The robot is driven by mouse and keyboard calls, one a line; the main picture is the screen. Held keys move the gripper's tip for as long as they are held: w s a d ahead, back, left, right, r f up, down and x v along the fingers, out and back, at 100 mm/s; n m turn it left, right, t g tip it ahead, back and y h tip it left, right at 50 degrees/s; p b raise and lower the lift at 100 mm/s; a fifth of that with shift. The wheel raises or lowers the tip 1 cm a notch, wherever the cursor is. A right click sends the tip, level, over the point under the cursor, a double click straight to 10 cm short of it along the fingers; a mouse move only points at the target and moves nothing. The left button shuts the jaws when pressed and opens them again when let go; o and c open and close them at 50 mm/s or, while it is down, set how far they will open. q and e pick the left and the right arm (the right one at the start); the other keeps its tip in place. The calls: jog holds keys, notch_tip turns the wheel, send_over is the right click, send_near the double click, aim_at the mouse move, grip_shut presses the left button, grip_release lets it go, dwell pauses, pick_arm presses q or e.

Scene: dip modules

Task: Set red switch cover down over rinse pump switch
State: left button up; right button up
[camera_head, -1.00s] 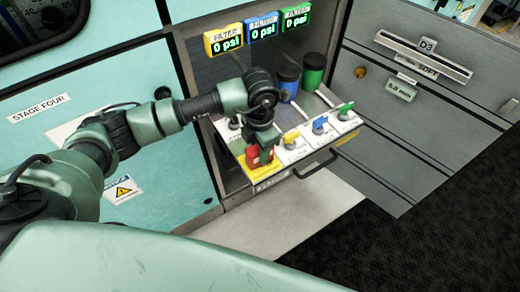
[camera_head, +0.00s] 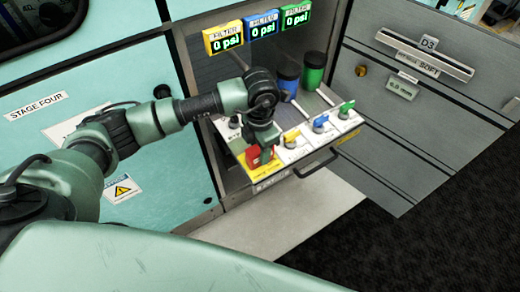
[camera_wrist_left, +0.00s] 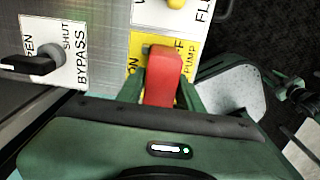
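The red switch cover (camera_head: 256,155) is at the front left corner of the pulled-out switch panel, on a yellow label. My left gripper (camera_head: 263,143) reaches down to it from above. In the left wrist view the red cover (camera_wrist_left: 161,82) lies between the two green fingers (camera_wrist_left: 163,88), which sit close along both its sides with no clear gap. The yellow label (camera_wrist_left: 183,50) beside it reads PUMP, with parts of ON and OFF. The rinse pump switch itself is hidden under the cover and gripper.
Yellow (camera_head: 291,137), blue (camera_head: 320,122) and green (camera_head: 346,109) switches stand in a row to the right. A black bypass knob (camera_wrist_left: 38,65) is left of the cover in the wrist view. Blue and green canisters stand behind. The drawer handle (camera_head: 317,164) sticks out in front.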

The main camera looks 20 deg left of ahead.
pick_arm(q)
jog(key=shift+o, duration=1.2)
